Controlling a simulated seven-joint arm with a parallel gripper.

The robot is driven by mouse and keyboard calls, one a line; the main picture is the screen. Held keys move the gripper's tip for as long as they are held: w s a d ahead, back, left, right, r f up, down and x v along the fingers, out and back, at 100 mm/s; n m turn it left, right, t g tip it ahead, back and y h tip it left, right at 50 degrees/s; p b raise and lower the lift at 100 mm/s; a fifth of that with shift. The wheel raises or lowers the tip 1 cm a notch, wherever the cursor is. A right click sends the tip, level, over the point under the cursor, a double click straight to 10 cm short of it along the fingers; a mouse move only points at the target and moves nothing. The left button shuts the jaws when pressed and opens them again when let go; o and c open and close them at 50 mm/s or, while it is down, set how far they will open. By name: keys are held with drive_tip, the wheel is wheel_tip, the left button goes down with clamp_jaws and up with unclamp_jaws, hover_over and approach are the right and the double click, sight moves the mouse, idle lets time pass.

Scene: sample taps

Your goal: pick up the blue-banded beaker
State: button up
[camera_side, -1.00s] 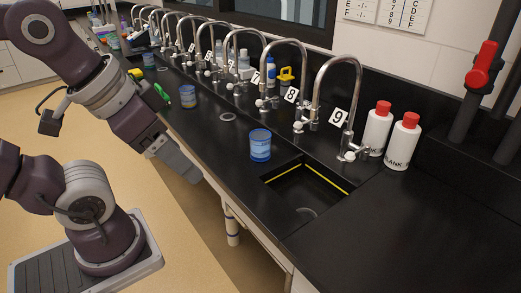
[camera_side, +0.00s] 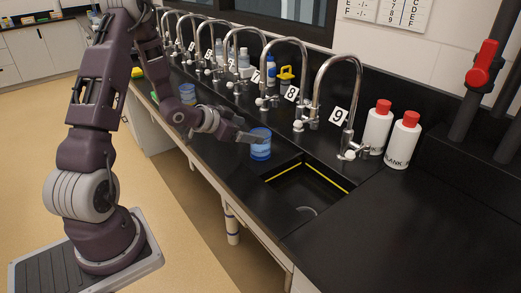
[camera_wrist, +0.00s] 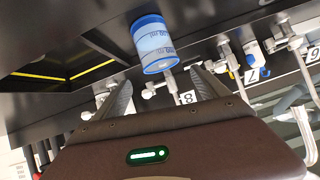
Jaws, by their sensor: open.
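The blue-banded beaker (camera_side: 260,146) stands upright on the black bench, just left of the sink. In the wrist view the beaker (camera_wrist: 153,45) shows pale and darker blue bands with small markings, beyond the fingertips and roughly between them. My gripper (camera_side: 249,138) is low over the bench at the beaker's left side; in the side view its tip meets the beaker's outline, and I cannot tell whether it touches. In the wrist view my gripper (camera_wrist: 159,77) is open, with nothing between its fingers.
The sink (camera_side: 308,190) with yellow edging opens right of the beaker. A row of curved taps with number cards, including the one by card 9 (camera_side: 338,116), stands behind. Two white red-capped bottles (camera_side: 403,141) stand at the right. Another bluish beaker (camera_side: 187,93) is partly behind my arm.

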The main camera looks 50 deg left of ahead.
drive_tip(key=f, duration=0.1)
drive_tip(key=f+t, duration=0.1)
drive_tip(key=f+h, duration=0.1)
drive_tip(key=shift+s+a+n+t, duration=0.3)
drive_tip(key=shift+s+a, duration=0.05)
drive_tip(key=shift+s, duration=0.05)
drive_tip(key=shift+w+f, duration=0.1)
drive_tip(key=shift+w, duration=0.1)
drive_tip(key=x, duration=0.6)
drive_tip(key=shift+w+a+r, duration=0.15)
drive_tip(key=shift+w+r, duration=0.1)
drive_tip(key=shift+w, duration=0.2)
clamp_jaws()
